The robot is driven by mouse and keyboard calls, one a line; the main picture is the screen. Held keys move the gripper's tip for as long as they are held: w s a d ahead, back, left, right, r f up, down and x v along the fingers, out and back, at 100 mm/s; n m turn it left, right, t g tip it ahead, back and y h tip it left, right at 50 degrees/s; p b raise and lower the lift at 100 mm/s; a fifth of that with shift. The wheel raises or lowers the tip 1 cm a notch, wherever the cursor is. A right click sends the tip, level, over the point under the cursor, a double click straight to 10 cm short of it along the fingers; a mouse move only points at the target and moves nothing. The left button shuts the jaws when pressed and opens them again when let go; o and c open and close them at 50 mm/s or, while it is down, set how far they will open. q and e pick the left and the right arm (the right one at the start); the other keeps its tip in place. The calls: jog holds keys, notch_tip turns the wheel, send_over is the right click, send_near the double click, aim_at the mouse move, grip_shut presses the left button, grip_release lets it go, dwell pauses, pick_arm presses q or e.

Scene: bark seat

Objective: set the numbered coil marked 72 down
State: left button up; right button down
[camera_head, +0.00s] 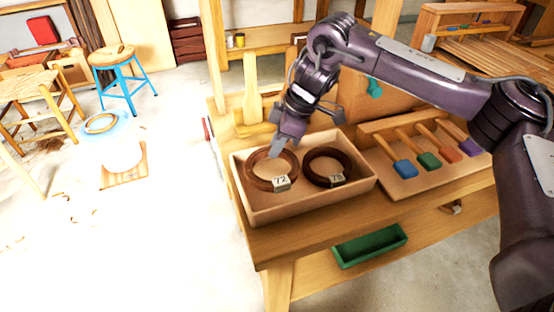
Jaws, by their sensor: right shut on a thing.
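The coil marked 72 (256,182) is a reddish-brown ring with a pale number tag. It is in the left half of the light wooden tray (305,207) on the workbench. My right gripper (277,149) reaches down from above and is shut on the far rim of this coil, with the fingertips partly hiding it. I cannot tell whether the coil touches the tray floor. My left gripper is out of view.
A darker coil (345,157), its tag seemingly 75, lies right beside it in the tray. A rack of colored-ended tools (428,160) stands to the right. A green bin (369,245) is on the lower shelf. A blue stool (122,75) stands at the left.

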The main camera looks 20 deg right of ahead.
notch_tip(320, 180, down, 4)
jog(key=shift+f, duration=0.2)
jog(key=c, duration=1.3)
grip_release()
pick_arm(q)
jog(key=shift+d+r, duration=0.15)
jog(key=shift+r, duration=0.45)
pick_arm(e)
jog(key=shift+d+r, duration=0.1)
jog(key=shift+r, duration=0.25)
pick_arm(q)
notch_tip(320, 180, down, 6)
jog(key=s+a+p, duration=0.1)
jog(key=p, duration=0.1)
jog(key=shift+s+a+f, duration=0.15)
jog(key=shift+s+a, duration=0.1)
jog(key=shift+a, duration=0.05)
pick_arm(e)
jog(key=shift+v, duration=5.7)
